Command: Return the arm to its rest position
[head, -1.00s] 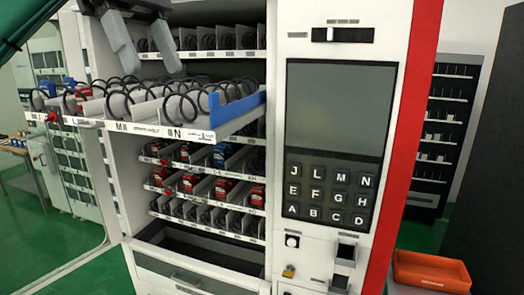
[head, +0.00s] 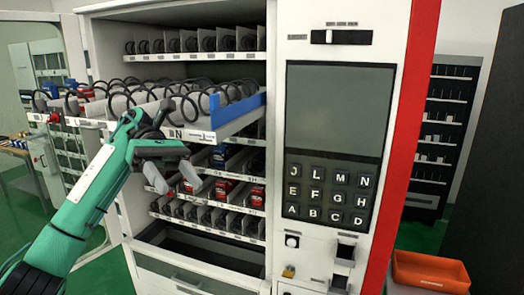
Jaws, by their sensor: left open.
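My left arm (head: 85,205) comes in from the lower left, green with a dark wrist. Its gripper (head: 174,187) is open, with two grey fingers pointing down and nothing between them. It is in front of the vending machine's lower shelves, below the pulled-out tray (head: 205,135). In this view the wrist overlaps the tray's front edge; I cannot tell whether they touch. My right gripper is not in view.
The vending machine (head: 398,60) stands open, with red and blue boxes on its shelves. Its keypad (head: 329,194) is right of the shelves. An orange bin (head: 430,271) is at lower right. The open door is at left.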

